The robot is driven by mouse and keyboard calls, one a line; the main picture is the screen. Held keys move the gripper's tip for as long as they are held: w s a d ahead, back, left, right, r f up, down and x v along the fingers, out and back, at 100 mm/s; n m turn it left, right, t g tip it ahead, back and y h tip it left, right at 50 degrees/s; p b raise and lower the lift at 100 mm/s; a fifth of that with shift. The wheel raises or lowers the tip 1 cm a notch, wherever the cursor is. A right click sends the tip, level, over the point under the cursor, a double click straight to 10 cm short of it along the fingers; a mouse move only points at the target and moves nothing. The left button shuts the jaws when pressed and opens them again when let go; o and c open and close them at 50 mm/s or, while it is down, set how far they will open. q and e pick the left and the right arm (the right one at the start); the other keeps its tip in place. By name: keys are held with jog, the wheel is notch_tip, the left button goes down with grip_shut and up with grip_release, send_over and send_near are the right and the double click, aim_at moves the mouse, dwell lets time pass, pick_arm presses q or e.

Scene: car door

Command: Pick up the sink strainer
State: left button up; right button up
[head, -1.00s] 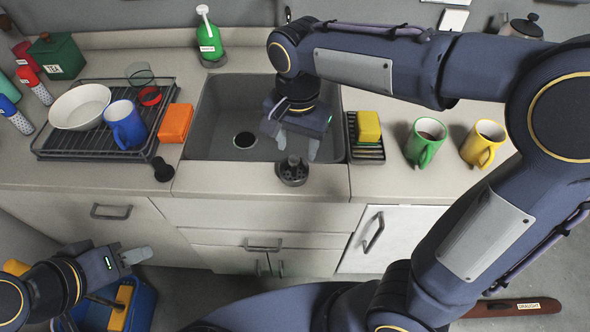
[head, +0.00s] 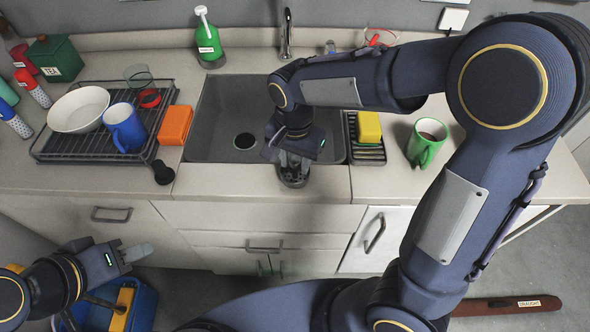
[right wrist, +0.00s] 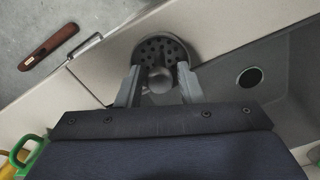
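The sink strainer (head: 293,181) is a dark grey round piece with holes and a raised knob. It sits on the counter at the sink's front edge. In the right wrist view the strainer (right wrist: 162,49) lies just ahead, with its rounded knob between the two fingers. My right gripper (head: 291,166) reaches down over it and partly hides it in the head view. In the right wrist view the right gripper (right wrist: 159,84) is open, one finger on each side of the knob. My left gripper (head: 138,253) is low at the left, away from the counter; its finger gap is unclear.
The sink basin (head: 215,135) lies behind the strainer, with a dark drain hole. A black stopper (head: 162,172) and an orange sponge (head: 175,126) are to the left. A rack with a yellow sponge (head: 368,127) and a green mug (head: 426,143) are to the right.

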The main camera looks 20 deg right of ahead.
grip_shut()
